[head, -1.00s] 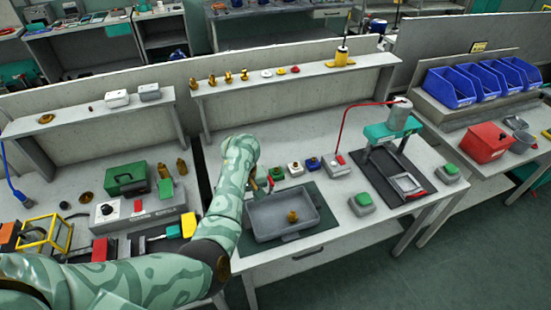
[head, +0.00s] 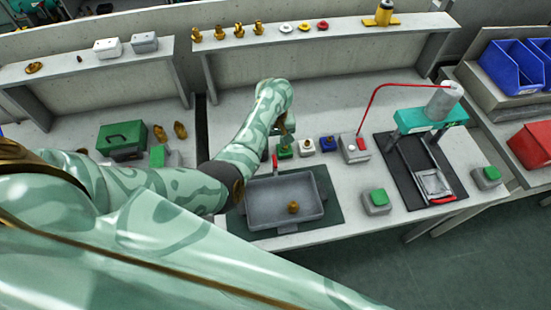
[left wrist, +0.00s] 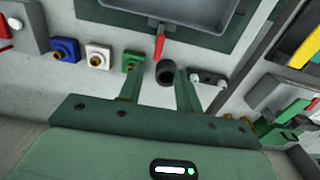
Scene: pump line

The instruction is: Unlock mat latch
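The dark green mat (head: 334,212) lies on the bench under a grey tray (head: 262,219). At its back edge is the mat latch, a red lever (head: 275,161) that also shows in the left wrist view (left wrist: 159,46). Just behind the lever there is a round black knob (left wrist: 165,72). My left gripper (head: 286,137) points down behind the tray. In the left wrist view its two fingers (left wrist: 160,84) are apart, with the knob showing between them and nothing held. Whether they touch it I cannot tell. My right gripper is not in view.
Small blocks with green, white and blue (head: 327,144) tops stand in a row right of my left gripper; the green block (left wrist: 133,62) is close to one finger. A brass piece (head: 293,207) lies in the tray. A teal press (head: 424,117) stands further right.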

